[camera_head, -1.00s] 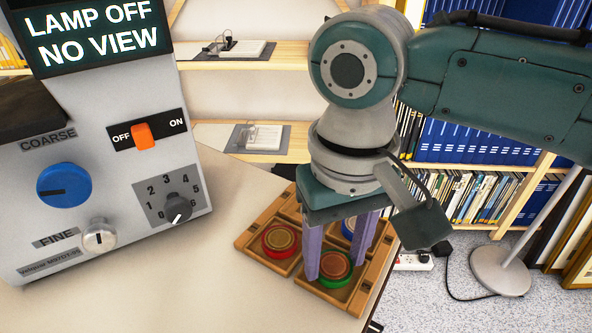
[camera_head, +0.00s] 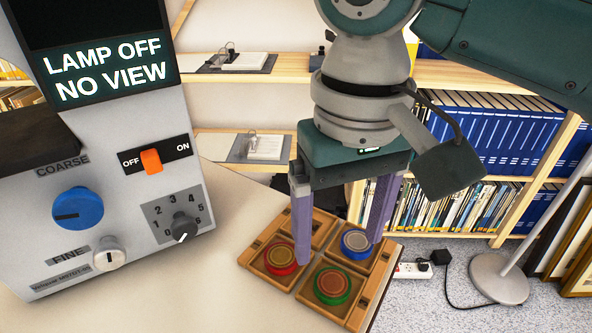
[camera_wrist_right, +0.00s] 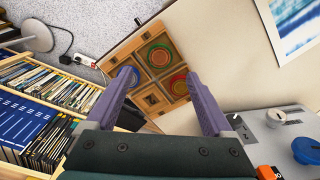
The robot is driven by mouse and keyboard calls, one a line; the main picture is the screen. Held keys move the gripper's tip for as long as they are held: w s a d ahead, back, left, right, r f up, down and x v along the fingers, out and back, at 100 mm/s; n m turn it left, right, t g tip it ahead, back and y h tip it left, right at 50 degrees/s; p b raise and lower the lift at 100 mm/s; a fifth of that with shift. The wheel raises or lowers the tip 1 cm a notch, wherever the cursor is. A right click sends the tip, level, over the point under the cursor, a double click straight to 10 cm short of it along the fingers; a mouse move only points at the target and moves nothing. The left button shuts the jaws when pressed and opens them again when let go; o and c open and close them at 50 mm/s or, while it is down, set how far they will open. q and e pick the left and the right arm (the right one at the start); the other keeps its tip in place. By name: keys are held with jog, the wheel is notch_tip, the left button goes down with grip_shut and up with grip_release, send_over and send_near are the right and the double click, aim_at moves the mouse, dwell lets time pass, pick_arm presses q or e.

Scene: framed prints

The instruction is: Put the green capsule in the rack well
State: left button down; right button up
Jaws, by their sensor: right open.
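The green capsule (camera_head: 333,285), a round disc with a green rim and reddish centre, sits in the front well of the wooden rack (camera_head: 255,252). It also shows in the wrist view (camera_wrist_right: 160,55). The red capsule (camera_head: 281,258) sits in the left well and the blue capsule (camera_head: 356,242) in the right well. The back well (camera_head: 311,230) looks empty. My right gripper (camera_head: 340,251) is open and empty above the rack, its purple fingers apart from the green capsule. It also shows in the wrist view (camera_wrist_right: 158,78). My left gripper is out of view.
A grey instrument (camera_head: 115,215) with knobs, an orange switch and a "LAMP OFF NO VIEW" display stands left of the rack. Bookshelves, a lamp base and framed prints stand beyond.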

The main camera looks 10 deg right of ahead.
notch_tip(320, 180, up, 5)
jog(key=s+a+f+n+t+y, duration=0.2)
jog(key=s+a+f+y, duration=0.15)
jog(key=s+f, duration=0.35)
jog(key=s+d+m+t+h, duration=0.1)
jog(key=s+d+h, duration=0.2)
jog(key=s+d, duration=0.6)
jog(key=d+p, duration=0.1)
jog(key=d, duration=0.1)
jog(key=shift+s+d+r+t, duration=0.15)
jog(key=shift+d+t, duration=0.15)
jog(key=shift+d, duration=0.05)
dwell(0.5)
